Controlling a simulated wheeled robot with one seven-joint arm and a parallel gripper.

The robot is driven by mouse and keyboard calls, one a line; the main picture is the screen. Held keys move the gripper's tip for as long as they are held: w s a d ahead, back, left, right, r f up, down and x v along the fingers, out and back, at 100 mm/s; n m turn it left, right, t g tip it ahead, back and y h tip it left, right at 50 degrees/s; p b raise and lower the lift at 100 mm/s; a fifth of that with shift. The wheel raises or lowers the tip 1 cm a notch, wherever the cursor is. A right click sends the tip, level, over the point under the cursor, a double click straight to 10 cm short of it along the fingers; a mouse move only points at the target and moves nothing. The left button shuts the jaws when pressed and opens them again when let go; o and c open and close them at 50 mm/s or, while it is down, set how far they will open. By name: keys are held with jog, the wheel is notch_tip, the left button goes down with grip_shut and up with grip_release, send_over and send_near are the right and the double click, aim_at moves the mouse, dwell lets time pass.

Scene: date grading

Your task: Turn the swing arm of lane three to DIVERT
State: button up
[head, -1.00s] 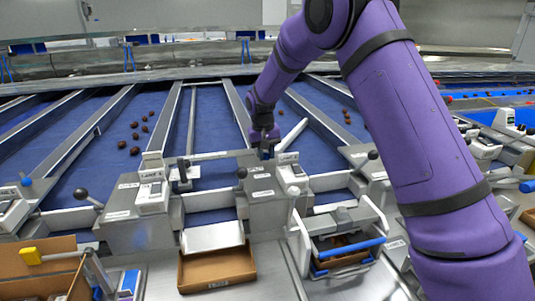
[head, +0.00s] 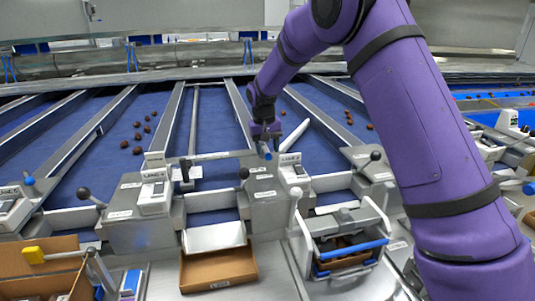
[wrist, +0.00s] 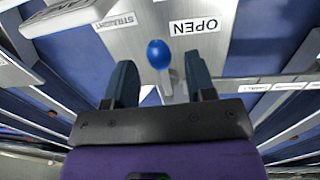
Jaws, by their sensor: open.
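The LANE 3 housing (head: 291,170) stands right of centre in the head view. A pale bar (head: 296,134) slants up and right above it; I take it for lane three's swing arm. My gripper (head: 266,148) is above the steel divider just left of that housing. In the wrist view my gripper (wrist: 160,68) is open. A blue ball knob (wrist: 158,53) shows at the gap between the fingertips, with clear space on both sides. Labels STRAIGHT (wrist: 117,20) and OPEN (wrist: 196,26) lie on the steel beyond it. I cannot tell the knob's height relative to the fingertips.
A level bar (head: 218,156) crosses the lane to the left. Black-knobbed levers stand at the lane ends, one (head: 244,173) close to my gripper. A cardboard box (head: 218,270) and a handled basket (head: 345,245) sit in front. Dates (head: 138,150) lie on the blue belts.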

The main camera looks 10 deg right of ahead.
notch_tip(320, 180, up, 8)
jog(key=shift+a+r, duration=0.15)
jog(key=shift+a, duration=0.25)
jog(key=s+d+r+t, duration=0.1)
jog(key=s+d+r, duration=0.2)
jog(key=s+r, duration=0.3)
jog(key=s+d+r+t+y, duration=0.1)
jog(key=s+d+r, duration=0.25)
jog(key=s, duration=0.45)
jog(key=s+d+r, duration=0.2)
jog(key=s+r, duration=0.3)
jog(key=s, duration=0.1)
jog(key=s+d+f+t, duration=0.1)
jog(key=s+d, duration=0.1)
jog(key=s, duration=1)
jog(key=s+d+f+t, duration=0.1)
jog(key=s+d+t, duration=0.1)
jog(key=s, duration=1)
jog(key=shift+s+d+f, duration=0.15)
jog(key=shift+s+f, duration=0.05)
jog(key=shift+f, duration=0.15)
